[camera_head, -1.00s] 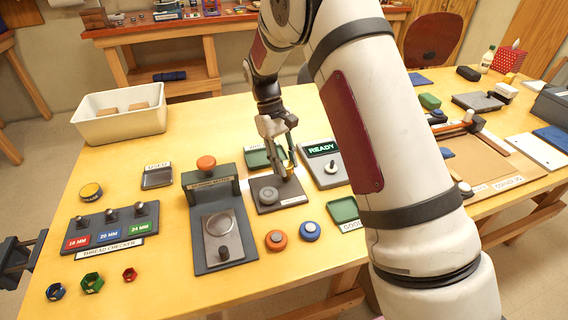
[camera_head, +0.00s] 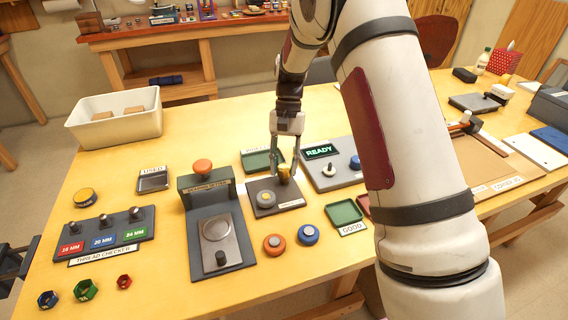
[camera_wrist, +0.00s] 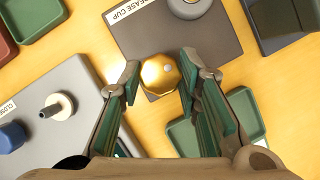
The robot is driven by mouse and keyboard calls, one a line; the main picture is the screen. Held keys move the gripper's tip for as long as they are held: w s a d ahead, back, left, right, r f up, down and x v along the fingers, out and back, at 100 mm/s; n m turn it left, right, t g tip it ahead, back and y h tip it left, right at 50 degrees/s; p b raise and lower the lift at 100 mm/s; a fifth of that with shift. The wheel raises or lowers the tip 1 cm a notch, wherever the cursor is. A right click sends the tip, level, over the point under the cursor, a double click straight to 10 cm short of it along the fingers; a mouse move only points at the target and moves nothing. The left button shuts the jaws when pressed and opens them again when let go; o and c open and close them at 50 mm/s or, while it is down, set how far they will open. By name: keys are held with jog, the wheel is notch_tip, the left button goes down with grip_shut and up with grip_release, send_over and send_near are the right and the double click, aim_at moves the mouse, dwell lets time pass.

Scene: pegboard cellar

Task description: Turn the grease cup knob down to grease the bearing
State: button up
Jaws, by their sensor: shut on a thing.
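The grease cup knob is a round, faceted brass cap (camera_wrist: 160,74) at the edge of the dark grease cup plate (camera_wrist: 165,42) in the wrist view. In the head view the knob (camera_head: 285,174) stands at the plate's back right corner, partly covered by the fingers. My gripper (camera_head: 284,168) reaches down over it from above, one finger on each side, and is shut on it. A grey round bearing (camera_head: 265,199) sits on the same plate (camera_head: 291,203), its edge showing at the top of the wrist view (camera_wrist: 188,6).
Green trays lie behind (camera_head: 262,161) and to the right (camera_head: 345,211). A grey panel with a READY display (camera_head: 320,151) and a blue knob (camera_head: 355,162) is close on the right. The grey stand with an orange button (camera_head: 202,166) rises on the left.

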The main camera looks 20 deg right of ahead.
jog(key=shift+m, duration=0.5)
jog(key=shift+y, duration=0.3)
jog(key=o, duration=1.1)
jog(key=shift+o, duration=0.2)
jog(key=v, duration=1.2)
jog(key=shift+s, duration=0.2)
jog(key=shift+r, duration=0.1)
